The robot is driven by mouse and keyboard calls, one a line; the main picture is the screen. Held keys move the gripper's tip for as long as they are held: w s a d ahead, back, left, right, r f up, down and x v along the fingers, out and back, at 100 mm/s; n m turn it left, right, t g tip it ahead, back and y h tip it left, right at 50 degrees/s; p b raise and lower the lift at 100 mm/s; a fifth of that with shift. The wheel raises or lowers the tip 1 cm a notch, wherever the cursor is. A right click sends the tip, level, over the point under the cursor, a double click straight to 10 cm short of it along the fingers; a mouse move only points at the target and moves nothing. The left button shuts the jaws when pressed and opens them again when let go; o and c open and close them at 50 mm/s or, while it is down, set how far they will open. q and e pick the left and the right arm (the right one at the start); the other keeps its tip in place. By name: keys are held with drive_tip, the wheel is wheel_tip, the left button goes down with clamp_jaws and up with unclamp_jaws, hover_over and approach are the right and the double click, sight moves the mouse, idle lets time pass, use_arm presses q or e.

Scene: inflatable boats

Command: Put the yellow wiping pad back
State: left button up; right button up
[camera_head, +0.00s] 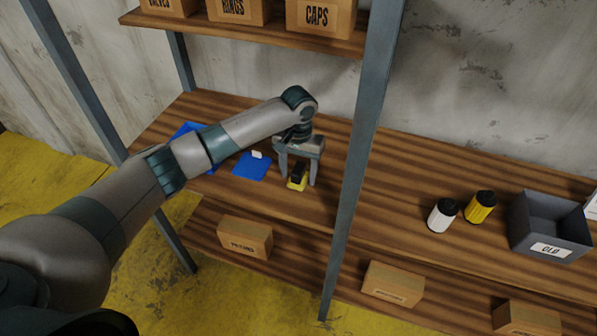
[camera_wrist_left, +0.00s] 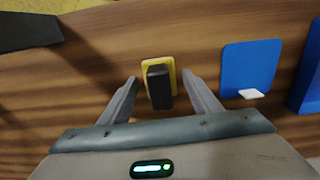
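The yellow wiping pad (camera_head: 296,184) lies on the wooden shelf and has a dark block-shaped handle on top. In the left wrist view the pad (camera_wrist_left: 148,64) shows with its black handle (camera_wrist_left: 159,87) standing toward the camera. My left gripper (camera_head: 298,180) is over the pad, fingers pointing down. In the left wrist view its fingers (camera_wrist_left: 160,80) are apart, one on each side of the handle, with a gap on both sides. A flat blue mat (camera_head: 252,167) with a small white piece on it lies left of the pad. My right gripper is not in view.
A blue bin (camera_head: 190,130) stands at the left, partly behind my arm. A steel post (camera_head: 362,150) rises right of my gripper. White (camera_head: 442,214) and yellow (camera_head: 481,206) bottles and a grey "OLD" box (camera_head: 549,226) stand farther right. An upper shelf (camera_head: 260,32) holds cardboard boxes.

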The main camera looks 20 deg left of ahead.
sight(299, 168)
use_arm(q)
drive_tip(key=shift+r, duration=0.2)
wheel_tip(299, 168, up, 11)
drive_tip(key=b, duration=0.3)
drive_tip(key=shift+r, duration=0.35)
idle(0.9)
idle(1.6)
